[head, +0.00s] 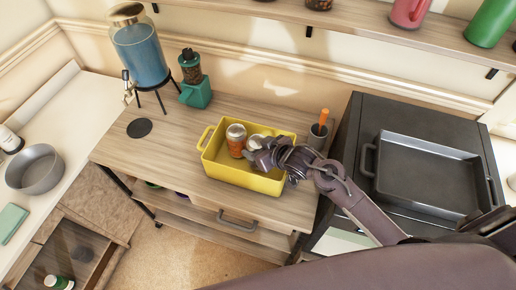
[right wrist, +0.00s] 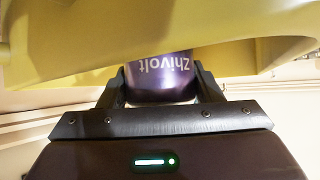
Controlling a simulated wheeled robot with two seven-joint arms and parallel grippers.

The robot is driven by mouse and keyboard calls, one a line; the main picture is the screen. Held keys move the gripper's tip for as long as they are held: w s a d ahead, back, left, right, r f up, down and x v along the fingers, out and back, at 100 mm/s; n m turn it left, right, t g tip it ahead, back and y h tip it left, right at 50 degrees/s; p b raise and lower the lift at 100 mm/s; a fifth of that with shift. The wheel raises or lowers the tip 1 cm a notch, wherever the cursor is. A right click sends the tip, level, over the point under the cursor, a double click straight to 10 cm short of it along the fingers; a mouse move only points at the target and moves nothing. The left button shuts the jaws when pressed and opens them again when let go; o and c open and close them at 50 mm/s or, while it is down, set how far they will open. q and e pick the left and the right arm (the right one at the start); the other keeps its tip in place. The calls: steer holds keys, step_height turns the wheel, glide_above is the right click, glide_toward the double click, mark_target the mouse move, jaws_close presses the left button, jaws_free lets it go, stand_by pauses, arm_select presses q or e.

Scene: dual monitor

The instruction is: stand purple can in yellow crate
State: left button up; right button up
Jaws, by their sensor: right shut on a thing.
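The yellow crate (head: 240,180) stands on the wooden counter, and its wall also shows in the right wrist view (right wrist: 60,60). My right gripper (head: 262,158) reaches into the crate from the right. In the right wrist view the gripper (right wrist: 160,88) is shut on the purple can (right wrist: 162,82), whose white lettering appears upside down. In the head view a silver can top shows at the gripper, but the arm hides the body below it. Whether the can touches the crate floor is hidden. My left gripper is not in view.
An orange can (head: 236,141) stands in the crate, left of my gripper. A grey cup with an orange-handled tool (head: 322,124) stands behind right. A dark pan (head: 425,175) is at right. A blue dispenser (head: 141,52) and green grinder (head: 194,80) stand back left.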

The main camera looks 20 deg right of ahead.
steer(key=shift+w+f, duration=0.15)
steer(key=shift+f, duration=0.5)
steer(key=shift+f, duration=0.15)
steer(key=o, duration=1.2)
